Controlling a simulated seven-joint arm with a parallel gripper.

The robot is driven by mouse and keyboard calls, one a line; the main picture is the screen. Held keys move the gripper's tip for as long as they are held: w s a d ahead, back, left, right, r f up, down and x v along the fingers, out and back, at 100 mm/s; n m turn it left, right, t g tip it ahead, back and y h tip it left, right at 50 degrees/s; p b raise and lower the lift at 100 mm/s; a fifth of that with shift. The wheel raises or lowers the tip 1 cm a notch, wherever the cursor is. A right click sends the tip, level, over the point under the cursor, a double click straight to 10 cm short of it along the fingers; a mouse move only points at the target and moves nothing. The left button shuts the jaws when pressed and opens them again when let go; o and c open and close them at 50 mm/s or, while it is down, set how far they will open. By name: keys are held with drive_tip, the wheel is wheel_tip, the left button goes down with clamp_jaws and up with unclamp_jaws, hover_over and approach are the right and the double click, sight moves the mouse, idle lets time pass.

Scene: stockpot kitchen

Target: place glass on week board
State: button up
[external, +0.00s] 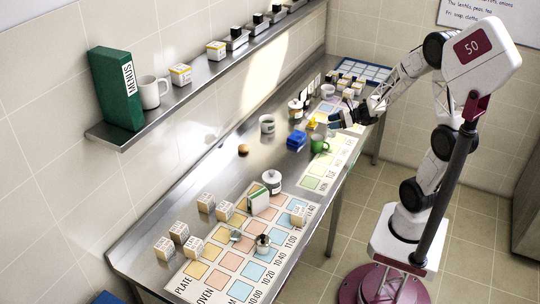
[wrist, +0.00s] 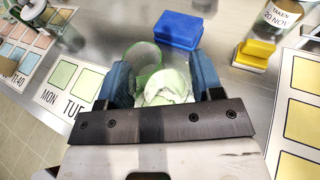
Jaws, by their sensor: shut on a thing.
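My gripper (external: 340,120) is over the far part of the counter. In the wrist view its blue fingers (wrist: 160,84) are shut on a clear glass (wrist: 168,88), whose outline is hard to make out; green and white show through or behind it. In the external view the glass is too small to make out surely. The week board (external: 325,170) lies along the counter's front edge, with green and yellow squares; its MON and TUE labels show in the wrist view (wrist: 62,74). Whether the glass touches anything beneath is unclear.
A green mug (external: 319,145), blue box (external: 296,140) and yellow block (wrist: 255,54) stand close by the gripper. A labelled jar (wrist: 283,14) is behind the yellow block. The timetable board (external: 223,262) with several blocks and jars fills the near end. A shelf (external: 200,84) runs along the wall.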

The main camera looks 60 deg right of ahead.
drive_tip(key=s, duration=0.1)
drive_tip(key=s+f, duration=0.2)
drive_tip(key=s, duration=0.1)
drive_tip(key=shift+f, duration=0.1)
idle(0.3)
drive_tip(key=shift+f, duration=1.45)
drive_tip(key=shift+f, duration=0.1)
drive_tip(key=o, duration=1.4)
drive_tip(key=shift+v, duration=6.05)
